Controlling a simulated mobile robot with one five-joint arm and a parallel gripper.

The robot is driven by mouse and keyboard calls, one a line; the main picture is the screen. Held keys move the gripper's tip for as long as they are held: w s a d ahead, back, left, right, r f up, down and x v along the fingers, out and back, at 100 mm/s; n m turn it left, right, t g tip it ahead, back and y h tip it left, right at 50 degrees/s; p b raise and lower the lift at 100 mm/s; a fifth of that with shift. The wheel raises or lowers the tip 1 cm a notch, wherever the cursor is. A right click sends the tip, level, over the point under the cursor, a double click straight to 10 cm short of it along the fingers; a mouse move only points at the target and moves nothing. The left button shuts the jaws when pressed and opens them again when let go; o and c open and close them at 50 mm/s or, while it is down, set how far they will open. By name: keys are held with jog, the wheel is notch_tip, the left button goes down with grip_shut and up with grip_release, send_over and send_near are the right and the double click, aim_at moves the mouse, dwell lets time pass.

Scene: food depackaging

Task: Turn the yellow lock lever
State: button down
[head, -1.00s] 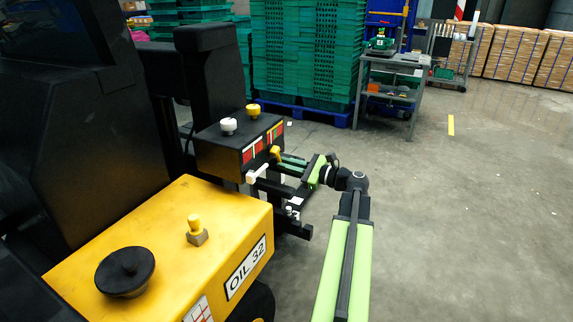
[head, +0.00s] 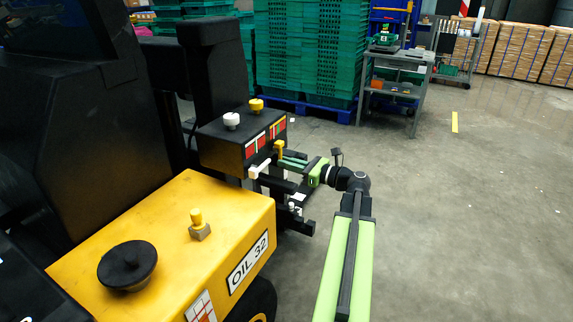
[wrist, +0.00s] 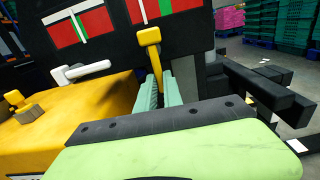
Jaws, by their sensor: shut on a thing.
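The yellow lock lever (head: 279,147) sticks out from the front of a black control box (head: 229,150), beside the white lever (head: 260,168). In the wrist view the yellow lever (wrist: 152,42) stands nearly upright, with its lower part between the pale green fingers. My gripper (head: 285,161) reaches in from the right and is shut on the yellow lever. The fingers also show in the wrist view (wrist: 158,84). The lever's lower end is hidden by the fingers and the gripper body. The white lever (wrist: 88,70) is to the left, apart from the fingers.
Red-and-white label panels (wrist: 80,25) are on the box front above the levers. A white knob (head: 231,120) and a yellow knob (head: 256,105) top the box. A yellow oil tank (head: 165,240) is in front. Black bars (wrist: 250,88) stick out at right. Open floor lies further right.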

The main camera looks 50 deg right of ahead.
jog(key=shift+f, duration=0.1)
jog(key=c, duration=1.5)
grip_release()
jog(key=v, duration=1.7)
jog(key=shift+s, duration=0.25)
